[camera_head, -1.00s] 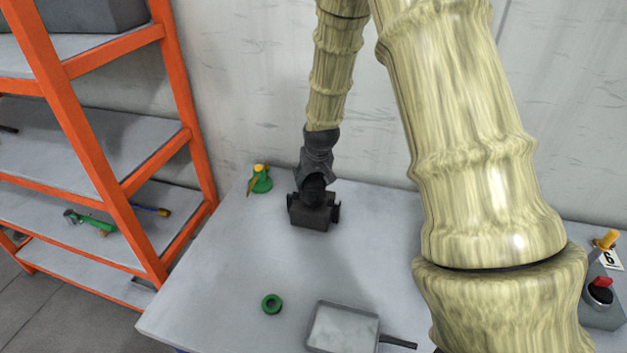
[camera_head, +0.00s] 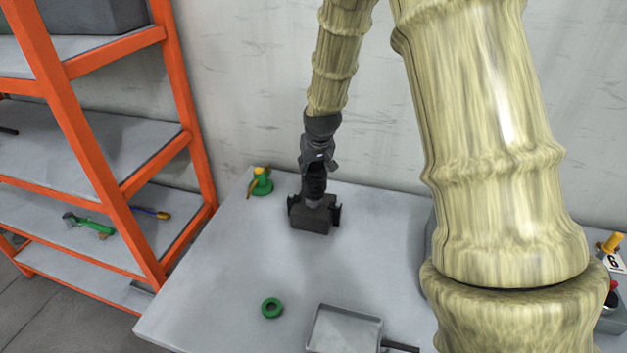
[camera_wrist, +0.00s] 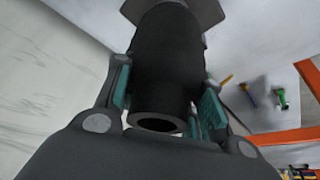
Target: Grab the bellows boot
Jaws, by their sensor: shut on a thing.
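The bellows boot (camera_head: 311,222) shows as a dark, blocky piece at the back of the grey table. In the wrist view the boot (camera_wrist: 166,65) is a black hollow cylinder with its round opening towards the camera and a wider, angular grey part at its far end. My gripper (camera_head: 314,208) points down over it, one finger on each side. In the wrist view my gripper (camera_wrist: 163,95) has its teal pads pressed on both sides of the cylinder. I cannot tell whether the boot touches the table.
A green screw jack (camera_head: 262,185) with a yellow top stands to the left, near the wall. A green ring (camera_head: 271,307) and a grey tray (camera_head: 345,330) lie at the front. An orange shelf rack (camera_head: 180,110) borders the table's left. A yellow knob (camera_head: 611,242) shows at far right.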

